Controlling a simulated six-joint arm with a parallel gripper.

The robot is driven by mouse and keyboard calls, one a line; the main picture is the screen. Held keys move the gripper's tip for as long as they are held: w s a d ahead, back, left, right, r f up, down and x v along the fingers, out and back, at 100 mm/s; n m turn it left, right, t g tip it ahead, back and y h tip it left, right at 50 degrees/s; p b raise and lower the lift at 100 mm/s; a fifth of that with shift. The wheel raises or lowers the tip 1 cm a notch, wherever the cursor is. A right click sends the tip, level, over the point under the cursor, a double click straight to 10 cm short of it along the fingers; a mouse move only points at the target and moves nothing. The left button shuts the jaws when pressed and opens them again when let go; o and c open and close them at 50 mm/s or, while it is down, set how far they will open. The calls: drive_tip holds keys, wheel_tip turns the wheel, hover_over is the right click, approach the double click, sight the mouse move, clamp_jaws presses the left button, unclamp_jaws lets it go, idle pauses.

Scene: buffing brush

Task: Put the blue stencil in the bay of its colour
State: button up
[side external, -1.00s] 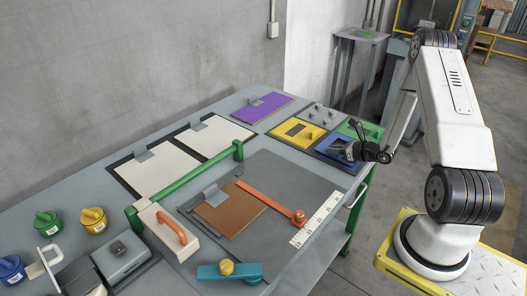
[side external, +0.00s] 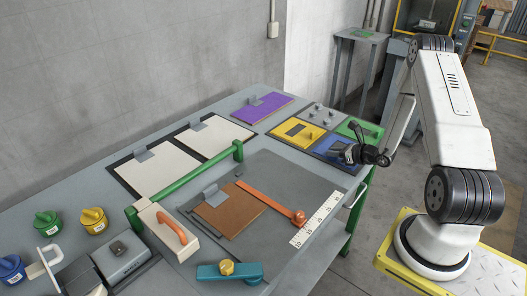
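The blue stencil (side external: 331,146) is a blue plate at the near right end of the bench, in the near right bay of a dark four-part rack. My gripper (side external: 347,152) is low over its right part and hides much of it. I cannot tell whether the stencil lies flat in the bay or is slightly raised, or whether the fingers grip it. The finger gap is too small and dark to read.
A yellow stencil (side external: 298,133) lies left of the blue one and a green one (side external: 357,130) behind it. A bay with grey pegs (side external: 322,114) is at the back. A purple plate (side external: 262,106) lies farther left. A green rail (side external: 190,183) crosses the bench.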

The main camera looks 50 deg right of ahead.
drive_tip(key=o, duration=0.5)
drive_tip(key=shift+v, duration=1.25)
drive_tip(key=shift+s+r, duration=0.25)
drive_tip(key=shift+s, duration=0.05)
wheel_tip(320, 180, up, 7)
drive_tip(key=shift+f, duration=0.2)
